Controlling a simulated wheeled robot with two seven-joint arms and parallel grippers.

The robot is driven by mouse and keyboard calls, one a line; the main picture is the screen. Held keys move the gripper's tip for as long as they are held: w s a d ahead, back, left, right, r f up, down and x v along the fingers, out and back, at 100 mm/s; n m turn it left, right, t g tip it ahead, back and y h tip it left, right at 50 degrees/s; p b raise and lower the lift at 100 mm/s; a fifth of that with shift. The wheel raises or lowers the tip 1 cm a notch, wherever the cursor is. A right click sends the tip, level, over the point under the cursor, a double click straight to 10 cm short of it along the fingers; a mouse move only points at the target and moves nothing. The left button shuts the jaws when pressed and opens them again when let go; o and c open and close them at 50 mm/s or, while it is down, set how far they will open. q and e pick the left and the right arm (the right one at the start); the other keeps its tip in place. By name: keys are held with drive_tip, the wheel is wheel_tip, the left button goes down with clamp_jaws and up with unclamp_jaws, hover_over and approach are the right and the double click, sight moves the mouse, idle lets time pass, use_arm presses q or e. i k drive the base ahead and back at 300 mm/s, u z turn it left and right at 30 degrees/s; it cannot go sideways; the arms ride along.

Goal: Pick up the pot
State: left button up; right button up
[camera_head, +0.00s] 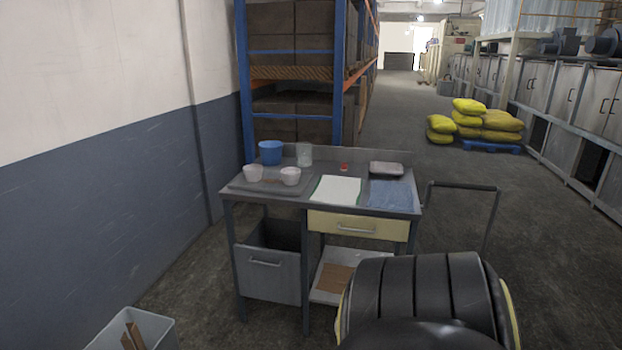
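A blue, open-topped round vessel (270,152) stands upright at the back left of a grey worktable (345,208). It is the most pot-like thing in view, but I cannot be sure it is the pot. Two small white cups, a left one (253,173) and a right one (290,176), stand in front of it on a grey tray or board (240,186). A clear or whitish container (304,154) stands just right of the blue vessel. Neither of my grippers is in view, and nothing is seen touching these vessels.
The table also holds a white sheet (337,190), a blue cloth or sheet (390,194), a small red item (344,167) and a metal tray (386,169). A grey bin (140,330) stands at lower left. A cart handle (462,187) rises right of the table; the aisle beyond is open.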

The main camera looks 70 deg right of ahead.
sight(253, 172)
drive_tip(key=z, duration=1.4)
drive_tip(key=i, duration=0.5)
drive_tip(key=z, duration=0.9)
